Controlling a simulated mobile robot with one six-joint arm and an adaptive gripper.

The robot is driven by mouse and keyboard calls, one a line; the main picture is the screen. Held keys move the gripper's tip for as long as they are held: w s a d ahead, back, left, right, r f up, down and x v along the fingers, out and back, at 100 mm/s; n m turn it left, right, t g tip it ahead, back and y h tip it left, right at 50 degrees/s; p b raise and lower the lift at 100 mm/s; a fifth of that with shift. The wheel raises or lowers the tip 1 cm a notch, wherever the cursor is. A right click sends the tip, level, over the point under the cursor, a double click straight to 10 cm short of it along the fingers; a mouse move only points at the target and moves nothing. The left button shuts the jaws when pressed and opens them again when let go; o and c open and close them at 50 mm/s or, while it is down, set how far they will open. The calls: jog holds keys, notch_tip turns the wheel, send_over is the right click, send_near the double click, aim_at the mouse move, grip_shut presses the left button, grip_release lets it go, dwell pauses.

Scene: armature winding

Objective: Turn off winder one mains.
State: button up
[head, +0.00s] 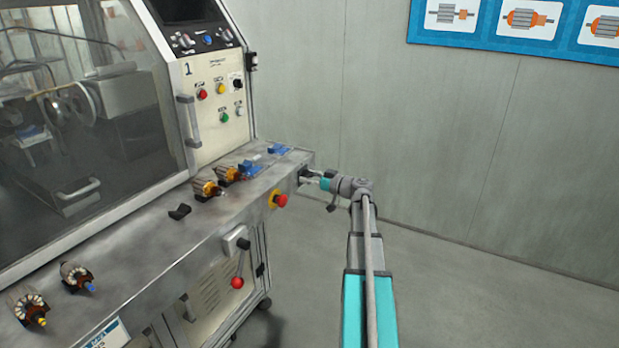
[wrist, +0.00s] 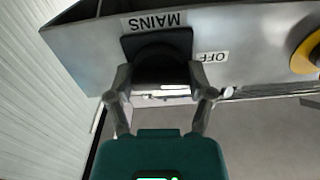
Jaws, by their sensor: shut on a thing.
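Winder one (head: 215,75) stands at the left in the head view, with a "1" on its panel. My gripper (head: 311,177) is at the right end of its front ledge. In the wrist view my gripper (wrist: 161,78) is shut on the black mains switch (wrist: 157,45), one finger on each side. The MAINS label (wrist: 153,22) appears upside down by the switch, and the OFF label (wrist: 215,57) is to its right. The fingers hide part of the switch, and I cannot tell which way its handle points.
A red emergency button on a yellow base (head: 279,200) is on the ledge front, left of my gripper; its yellow edge (wrist: 308,52) shows in the wrist view. Armatures (head: 207,188) lie on the ledge. Floor at right is clear.

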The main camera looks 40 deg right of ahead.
jog(key=shift+f+n, duration=0.1)
jog(key=shift+n, duration=0.4)
jog(key=o, duration=1.1)
jog(key=v, duration=1.2)
dwell(0.5)
